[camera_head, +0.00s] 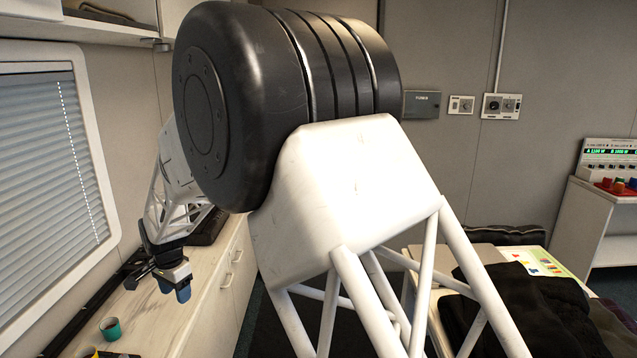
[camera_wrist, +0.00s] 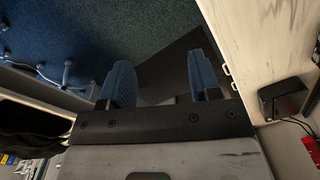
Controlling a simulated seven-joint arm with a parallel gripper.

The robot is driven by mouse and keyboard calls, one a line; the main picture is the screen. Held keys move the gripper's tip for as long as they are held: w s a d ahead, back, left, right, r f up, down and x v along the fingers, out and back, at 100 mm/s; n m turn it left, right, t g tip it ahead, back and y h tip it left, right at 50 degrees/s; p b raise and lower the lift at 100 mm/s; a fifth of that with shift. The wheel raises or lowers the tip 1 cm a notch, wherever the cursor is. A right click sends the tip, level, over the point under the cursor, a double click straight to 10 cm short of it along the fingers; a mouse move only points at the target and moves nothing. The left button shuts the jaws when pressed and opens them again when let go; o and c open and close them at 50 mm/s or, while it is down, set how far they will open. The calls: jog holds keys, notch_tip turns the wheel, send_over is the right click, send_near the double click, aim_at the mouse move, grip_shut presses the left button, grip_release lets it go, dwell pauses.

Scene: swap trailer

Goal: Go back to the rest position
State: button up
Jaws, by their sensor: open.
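My gripper (camera_head: 164,283) hangs at the left in the head view, above the counter by the window. In the wrist view its two blue ridged fingers (camera_wrist: 161,80) stand wide apart. Nothing is between them; the dark floor shows through the gap. My large white arm link and black joint fill the middle of the head view and hide much of the room behind.
A light counter (camera_head: 165,315) runs under the window, with a teal cup (camera_head: 110,328) near its front. At the right are a bed or bench with dark cloth (camera_head: 540,310) and a lit instrument panel (camera_head: 608,155). A black box (camera_wrist: 283,98) shows in the wrist view.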

jog(key=s+d+r+n, duration=0.1)
jog(key=s+d+r, duration=0.3)
jog(key=d, duration=0.7)
jog(key=s+d+r+n+t, duration=0.1)
jog(key=s+d+r, duration=0.1)
jog(key=d+r, duration=0.75)
jog(key=s+d+r, duration=0.2)
jog(key=s+d, duration=0.1)
jog(key=d, duration=1.1)
jog(key=s+d+n, duration=0.1)
jog(key=s+d, duration=1)
jog(key=s, duration=0.2)
jog(key=s+d+n+t, duration=0.1)
jog(key=s+d+n, duration=0.1)
jog(key=s+d, duration=0.8)
jog(key=s, duration=0.3)
jog(key=shift+s+d+f+h, duration=0.2)
jog(key=shift+d+h, duration=0.1)
jog(key=shift+d, duration=0.05)
